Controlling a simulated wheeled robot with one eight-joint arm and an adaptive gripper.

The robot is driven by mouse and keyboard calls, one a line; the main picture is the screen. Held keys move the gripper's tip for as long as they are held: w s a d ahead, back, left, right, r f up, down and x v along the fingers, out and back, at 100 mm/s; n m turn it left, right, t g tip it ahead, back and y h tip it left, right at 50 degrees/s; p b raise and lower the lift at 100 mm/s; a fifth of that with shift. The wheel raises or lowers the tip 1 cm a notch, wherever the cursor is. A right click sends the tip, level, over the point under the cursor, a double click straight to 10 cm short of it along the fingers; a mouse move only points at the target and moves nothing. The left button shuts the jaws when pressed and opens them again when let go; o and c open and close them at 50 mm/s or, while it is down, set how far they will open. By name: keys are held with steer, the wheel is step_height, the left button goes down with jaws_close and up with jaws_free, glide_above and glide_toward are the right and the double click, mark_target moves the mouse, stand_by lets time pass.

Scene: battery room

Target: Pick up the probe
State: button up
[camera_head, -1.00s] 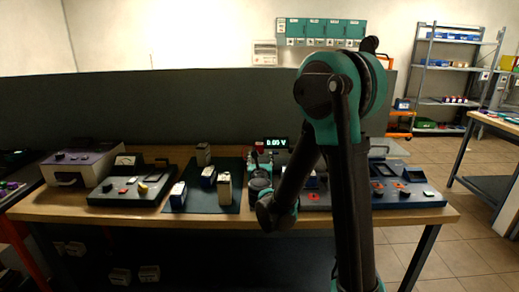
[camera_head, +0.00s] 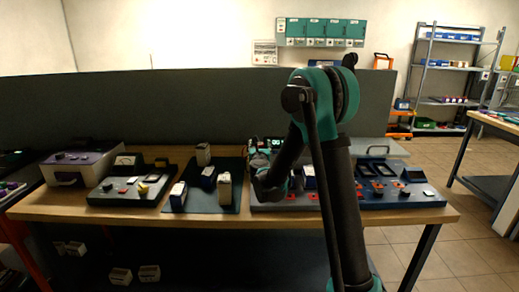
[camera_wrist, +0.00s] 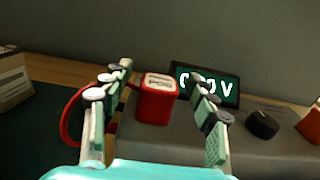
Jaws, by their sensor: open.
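In the wrist view the probe (camera_wrist: 154,101) is a red block with a pale label reading "POS" on top and a red cable looping out on its left. It stands on the grey instrument top, in front of the lit voltage display (camera_wrist: 224,84). My gripper (camera_wrist: 160,78) is open, with one finger on each side of the probe in the picture. I cannot tell how much depth lies between the fingertips and the probe. In the head view my gripper (camera_head: 258,158) is by the display (camera_head: 279,143), and the probe is hidden or too small to make out.
A black knob (camera_wrist: 262,124) and a red part (camera_wrist: 310,126) are right of the probe. Several battery blocks stand on a dark mat (camera_head: 208,208) to the left, near a meter panel (camera_head: 130,190). A dark partition (camera_head: 150,105) rises behind the bench.

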steer(key=shift+w, duration=0.45)
steer(key=c, duration=1.3)
steer(key=shift+o, duration=0.2)
